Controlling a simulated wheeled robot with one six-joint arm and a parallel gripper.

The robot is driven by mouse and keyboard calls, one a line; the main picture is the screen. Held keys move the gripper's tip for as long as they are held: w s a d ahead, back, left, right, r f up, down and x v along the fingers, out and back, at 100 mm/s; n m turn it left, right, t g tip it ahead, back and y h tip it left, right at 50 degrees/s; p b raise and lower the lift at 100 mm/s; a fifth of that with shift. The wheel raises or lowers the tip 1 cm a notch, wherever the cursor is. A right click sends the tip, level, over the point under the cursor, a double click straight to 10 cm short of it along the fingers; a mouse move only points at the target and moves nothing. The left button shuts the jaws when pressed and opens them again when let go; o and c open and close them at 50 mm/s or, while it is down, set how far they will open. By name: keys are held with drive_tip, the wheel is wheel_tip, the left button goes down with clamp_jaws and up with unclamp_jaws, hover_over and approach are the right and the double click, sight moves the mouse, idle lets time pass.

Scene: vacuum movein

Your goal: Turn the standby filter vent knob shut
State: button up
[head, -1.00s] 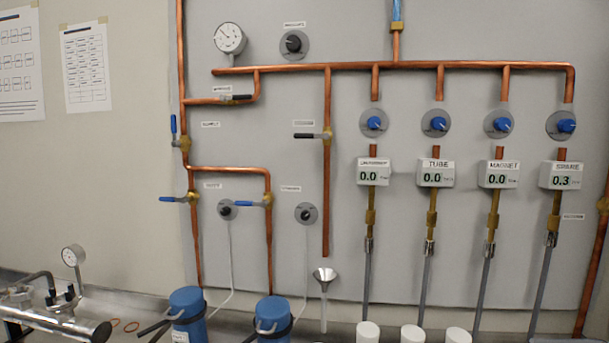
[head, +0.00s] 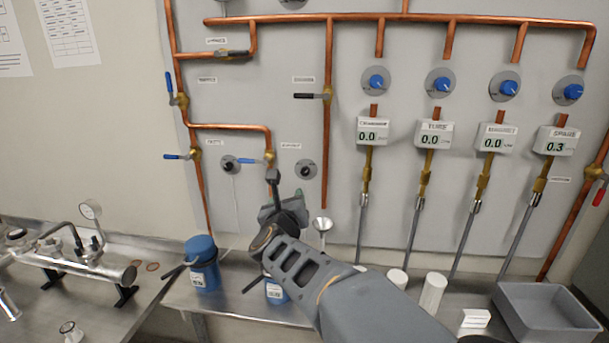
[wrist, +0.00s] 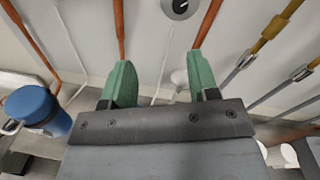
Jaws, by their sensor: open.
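Two small black knobs on grey round plates sit low on the wall panel, a left knob (head: 230,164) and a right knob (head: 306,169). Their labels are too blurred to read, so I cannot tell from them which is the standby filter vent. The right knob (wrist: 180,6) also shows at the top edge of the wrist view, beyond my fingertips. My gripper (head: 275,192) is in front of the panel, left of and slightly below the right knob. In the wrist view my gripper (wrist: 158,75) has its green fingers apart with nothing between them.
Copper pipe (head: 268,145) with a blue-handled valve runs close left of the right knob. A blue canister (head: 203,265) is on the bench at left; another is partly behind my arm. A grey bin (head: 548,310) stands at right.

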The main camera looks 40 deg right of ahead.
sight(305, 173)
drive_tip(key=w+d+m+p, duration=0.1)
drive_tip(key=w+d, duration=0.2)
drive_tip(key=w+d+m+h+p, duration=0.1)
drive_tip(key=w+d, duration=0.2)
drive_tip(key=d, duration=0.1)
drive_tip(key=w+d+p, duration=0.1)
drive_tip(key=w+d, duration=0.2)
drive_tip(key=d, duration=0.1)
drive_tip(key=shift+r+m+g+h, duration=0.3)
drive_tip(key=shift+m+g+h, duration=0.1)
drive_tip(key=shift+d, duration=0.15)
drive_tip(key=c, duration=0.9)
drive_tip(key=shift+c, duration=0.2)
